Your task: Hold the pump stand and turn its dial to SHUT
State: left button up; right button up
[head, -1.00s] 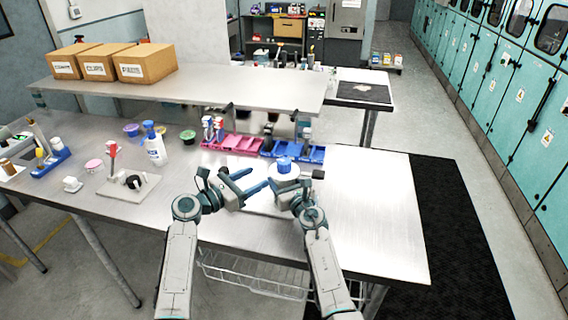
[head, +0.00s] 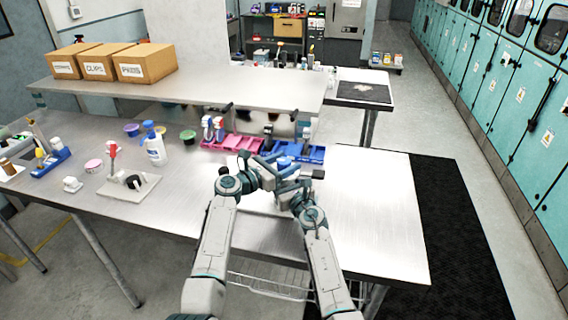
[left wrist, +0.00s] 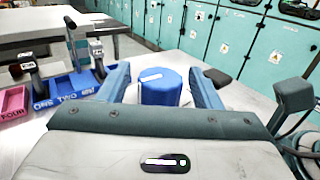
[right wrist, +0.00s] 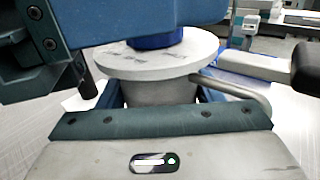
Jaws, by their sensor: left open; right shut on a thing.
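The pump stand shows in the right wrist view as a pale round body (right wrist: 160,93) under a wide disc (right wrist: 190,58) with small dark lettering I cannot read. Its blue dial (left wrist: 160,88) sits on top, with a white mark on its upper face. My left gripper (left wrist: 160,78) is open, with one finger on each side of the dial; in the head view (head: 284,172) it hides most of the stand. My right gripper (right wrist: 160,100) is shut on the stand's body, below the disc. A grey pipe (right wrist: 245,88) beside the body leads toward a black end piece (right wrist: 306,68).
Pink bins (head: 232,143) and blue bins (head: 313,153) stand just behind the grippers, under a raised shelf (head: 200,92). The table's right part (head: 375,210) is clear.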

pick_arm(q)
jog(key=shift+c, duration=0.5)
jog(key=c, duration=0.9)
jog(key=shift+n+t+y, duration=0.7)
jog(key=shift+t, duration=0.1)
jog(key=o, duration=1)
jog(key=v, duration=1.2)
